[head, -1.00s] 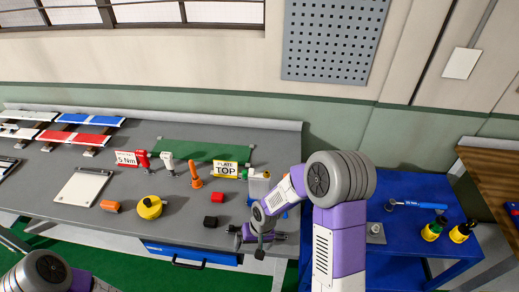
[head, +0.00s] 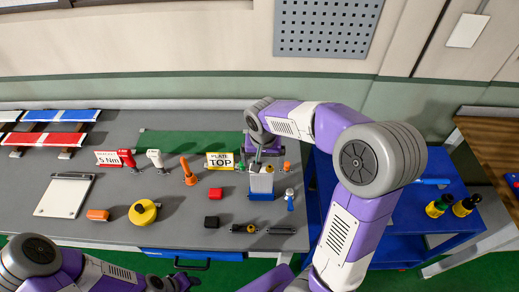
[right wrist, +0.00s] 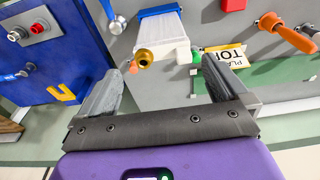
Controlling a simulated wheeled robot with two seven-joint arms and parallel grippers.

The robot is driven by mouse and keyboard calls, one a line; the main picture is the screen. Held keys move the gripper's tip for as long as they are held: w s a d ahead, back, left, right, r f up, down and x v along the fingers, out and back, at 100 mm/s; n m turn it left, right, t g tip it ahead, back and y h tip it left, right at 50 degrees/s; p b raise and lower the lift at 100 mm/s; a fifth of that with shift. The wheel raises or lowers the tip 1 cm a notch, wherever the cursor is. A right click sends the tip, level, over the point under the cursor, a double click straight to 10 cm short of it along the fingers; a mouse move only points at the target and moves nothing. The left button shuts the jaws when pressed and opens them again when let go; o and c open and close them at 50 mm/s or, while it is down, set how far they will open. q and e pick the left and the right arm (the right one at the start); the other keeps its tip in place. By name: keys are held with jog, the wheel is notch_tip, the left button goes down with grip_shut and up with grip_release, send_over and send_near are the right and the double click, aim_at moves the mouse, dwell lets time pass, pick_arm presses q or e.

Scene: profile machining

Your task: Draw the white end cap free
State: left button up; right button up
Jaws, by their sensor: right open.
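An orange-handled piece (head: 188,173) and the PLATE TOP sign (head: 220,161) stand left of the white piece. A blue-handled tool (head: 290,200) stands close at its right. A dark bar (head: 270,229) lies in front. A blue cart (head: 400,213) is to the right.

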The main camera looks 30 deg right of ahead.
aim_at(262, 169)
jog(key=f, duration=0.2)
jog(key=w+f, duration=0.1)
jog(key=shift+d+f, duration=0.1)
jog(key=shift+f, duration=0.25)
jog(key=shift+s+f, duration=0.15)
jog(key=shift+f, duration=0.15)
jog(key=shift+c, duration=0.3)
jog(key=c, duration=0.9)
